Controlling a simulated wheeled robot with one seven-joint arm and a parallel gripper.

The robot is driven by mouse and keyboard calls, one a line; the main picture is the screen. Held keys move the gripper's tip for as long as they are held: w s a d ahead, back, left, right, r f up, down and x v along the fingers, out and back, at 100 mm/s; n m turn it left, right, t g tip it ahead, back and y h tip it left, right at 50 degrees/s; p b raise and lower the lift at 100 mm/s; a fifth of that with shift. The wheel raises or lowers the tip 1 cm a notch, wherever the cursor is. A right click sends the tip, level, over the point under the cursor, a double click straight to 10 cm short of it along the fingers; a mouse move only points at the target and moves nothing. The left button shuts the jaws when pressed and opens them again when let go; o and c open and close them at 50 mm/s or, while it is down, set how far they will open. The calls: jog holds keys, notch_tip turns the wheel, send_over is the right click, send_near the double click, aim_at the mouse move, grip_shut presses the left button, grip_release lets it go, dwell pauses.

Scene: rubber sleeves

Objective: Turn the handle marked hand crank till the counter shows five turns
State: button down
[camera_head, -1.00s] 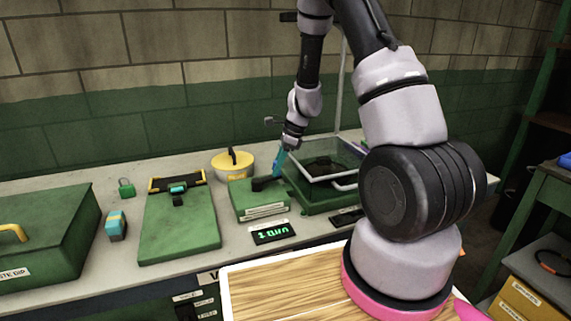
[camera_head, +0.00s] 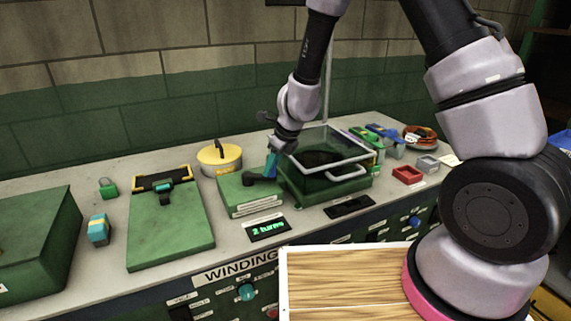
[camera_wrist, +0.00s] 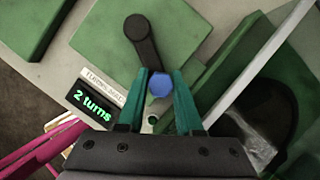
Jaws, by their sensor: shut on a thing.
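The hand crank sits on a green box (camera_head: 235,194) on the bench. Its black crank arm (camera_wrist: 142,38) runs from a hub to a blue knob (camera_wrist: 160,84) in the wrist view. My gripper (camera_head: 271,167) is over the right side of the box. In the wrist view my gripper (camera_wrist: 160,88) has its teal fingers on either side of the knob, shut on it. The counter (camera_head: 268,229) in front of the box reads "2 turns" in green; it also shows in the wrist view (camera_wrist: 92,103).
A green case with a clear lid (camera_head: 325,180) stands close to the right of the crank box. A yellow round tin (camera_head: 219,158) is behind it. A green board with a clamp (camera_head: 170,235) lies to the left. Red trays (camera_head: 407,174) and other small items are further right.

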jog(key=shift+s+a, duration=0.1)
jog(key=shift+a, duration=0.05)
dwell(0.3)
jog(key=c, duration=0.6)
grip_release()
jog(key=v, duration=1)
jog(key=shift+s+r, duration=0.15)
jog(key=shift+r, duration=0.25)
dwell(1.4)
